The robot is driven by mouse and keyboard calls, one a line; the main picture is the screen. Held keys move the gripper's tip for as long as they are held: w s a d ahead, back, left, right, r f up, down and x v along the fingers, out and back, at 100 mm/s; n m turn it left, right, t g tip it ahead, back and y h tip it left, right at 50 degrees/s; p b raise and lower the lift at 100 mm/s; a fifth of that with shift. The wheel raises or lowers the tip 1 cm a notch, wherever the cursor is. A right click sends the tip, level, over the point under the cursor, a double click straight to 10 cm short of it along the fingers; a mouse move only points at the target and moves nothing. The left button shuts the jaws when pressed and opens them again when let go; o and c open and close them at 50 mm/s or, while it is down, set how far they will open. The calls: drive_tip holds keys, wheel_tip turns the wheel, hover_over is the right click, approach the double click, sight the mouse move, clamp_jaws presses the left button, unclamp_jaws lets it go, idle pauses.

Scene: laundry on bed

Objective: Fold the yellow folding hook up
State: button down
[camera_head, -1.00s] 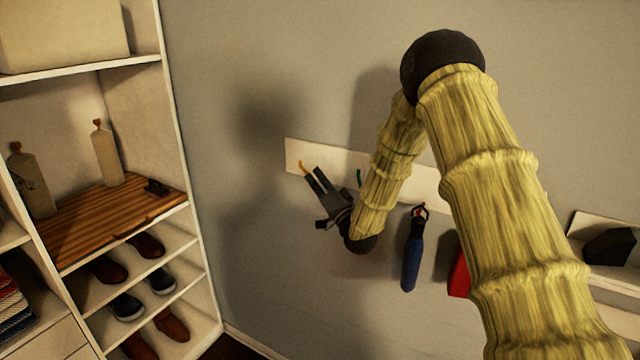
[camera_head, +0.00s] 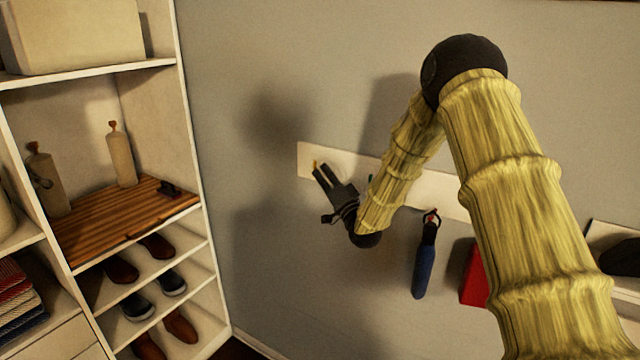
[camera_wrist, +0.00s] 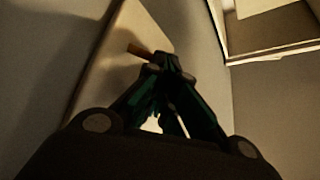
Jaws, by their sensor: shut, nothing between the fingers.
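The yellow folding hook (camera_head: 315,164) is a small yellow-orange piece near the left end of a white wall rail (camera_head: 304,157). It also shows in the wrist view (camera_wrist: 138,50), sticking out from the rail just beyond and left of my fingertips. My gripper (camera_head: 322,171) is at the hook, with its fingertips very close to it; I cannot tell whether they touch. In the wrist view the fingers of my gripper (camera_wrist: 163,62) come together at the tips with nothing between them. Part of the hook is hidden behind the fingertips.
A blue-handled item (camera_head: 424,268) hangs from a red hook (camera_head: 432,216) on the rail. A red item (camera_head: 474,278) hangs farther right, partly behind my arm. A white shelf unit (camera_head: 190,130) with shoes stands at left. The wall between it and the rail is clear.

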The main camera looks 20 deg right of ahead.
drive_tip(key=m, duration=0.1)
drive_tip(key=r+m+g+h, duration=0.1)
drive_tip(key=m, duration=0.1)
drive_tip(key=shift+w+d+m+h, duration=0.15)
drive_tip(key=shift+d+m+h, duration=0.05)
drive_tip(key=shift+m+h, duration=0.1)
